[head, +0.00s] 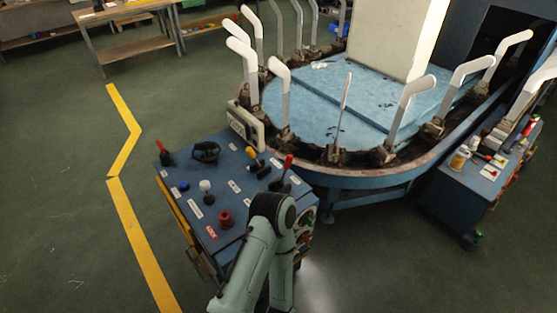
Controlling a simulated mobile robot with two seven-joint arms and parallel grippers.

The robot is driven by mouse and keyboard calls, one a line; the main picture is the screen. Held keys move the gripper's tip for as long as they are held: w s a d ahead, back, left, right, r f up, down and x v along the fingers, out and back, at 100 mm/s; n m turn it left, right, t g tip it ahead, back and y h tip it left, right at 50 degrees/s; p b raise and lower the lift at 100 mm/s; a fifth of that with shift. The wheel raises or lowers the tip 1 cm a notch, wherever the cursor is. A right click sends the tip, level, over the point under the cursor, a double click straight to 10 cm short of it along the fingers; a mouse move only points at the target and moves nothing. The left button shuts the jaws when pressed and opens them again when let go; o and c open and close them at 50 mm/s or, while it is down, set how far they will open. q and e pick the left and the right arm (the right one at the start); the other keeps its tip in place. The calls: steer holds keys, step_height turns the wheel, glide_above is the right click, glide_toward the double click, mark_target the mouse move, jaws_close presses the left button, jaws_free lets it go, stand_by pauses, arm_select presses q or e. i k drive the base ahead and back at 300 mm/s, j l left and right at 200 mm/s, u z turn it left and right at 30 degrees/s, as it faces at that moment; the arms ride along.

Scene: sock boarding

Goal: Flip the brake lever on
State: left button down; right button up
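A blue control box (222,178) stands at the middle left, with several labelled controls on its top. One red-handled lever (288,162) stands upright at its right edge, near the round machine. Another red-handled lever (166,156) tilts at its far left corner. The labels are too small to read, so I cannot tell which is the brake lever. One of my arms (262,240) rises from the bottom edge and bends in front of the box's near right corner, below the right lever and apart from it. Neither gripper shows.
The round blue machine (300,110) with upright white sock forms (345,92) stands behind the box. A shelf table (130,45) is at the back left. Green floor with a yellow line (135,235) is clear at left.

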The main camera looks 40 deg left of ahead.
mark_target(287, 165)
steer(key=i+l+u, duration=0.15)
steer(key=u, duration=0.25)
steer(key=i+l+u, duration=0.25)
steer(key=u, duration=0.15)
steer(key=i+l+u, duration=0.15)
steer(key=u, duration=0.3)
steer(key=i+l+u, duration=0.2)
steer(key=l+u, duration=0.2)
steer(key=l, duration=0.25)
